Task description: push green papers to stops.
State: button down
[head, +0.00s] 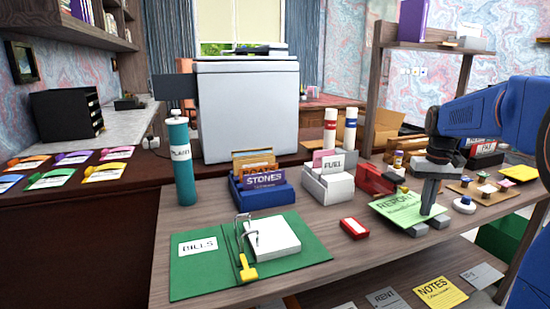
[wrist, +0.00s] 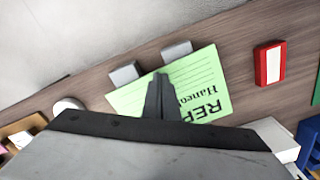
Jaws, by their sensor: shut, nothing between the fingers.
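The green papers (head: 396,207), marked REPORT, lie flat on the wooden desk and also show in the wrist view (wrist: 207,82). Two small grey stops, one (head: 419,230) on the left and one (head: 440,221) on the right, sit at the papers' near edge. In the wrist view these stops (wrist: 124,74) (wrist: 177,51) look very close to that edge; I cannot tell if both touch it. My gripper (head: 430,211) points down over the papers with its fingers together and empty. In the wrist view its fingers (wrist: 160,80) hide part of the sheet.
A round white item (head: 464,205) is to the right. A green binder (head: 200,265) lies further left. Bare desk lies in front of the stops.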

jog(key=shift+f, duration=0.3)
jog(key=shift+w+d, duration=0.25)
jog(key=shift+w, duration=0.55)
dwell(0.7)
notch_tip(320, 180, up, 7)
dwell(1.5)
jog(key=s+a+f+n+t, duration=0.1)
jog(key=s+a, duration=0.4)
jog(key=s, duration=0.3)
jog(key=s+a+f+t, duration=0.1)
jog(key=s+a+f, duration=0.1)
jog(key=s+a, duration=0.5)
jog(key=s+a+f+t, duration=0.1)
jog(key=s+a+f, duration=0.1)
jog(key=s+f, duration=0.3)
jog(key=s+a+f+n+t, duration=0.1)
jog(key=s+a+f, duration=0.1)
jog(key=s+f, duration=0.4)
jog(key=s, duration=0.5)
jog(key=shift+s+a+t, duration=0.15)
jog(key=shift+s+t, duration=0.25)
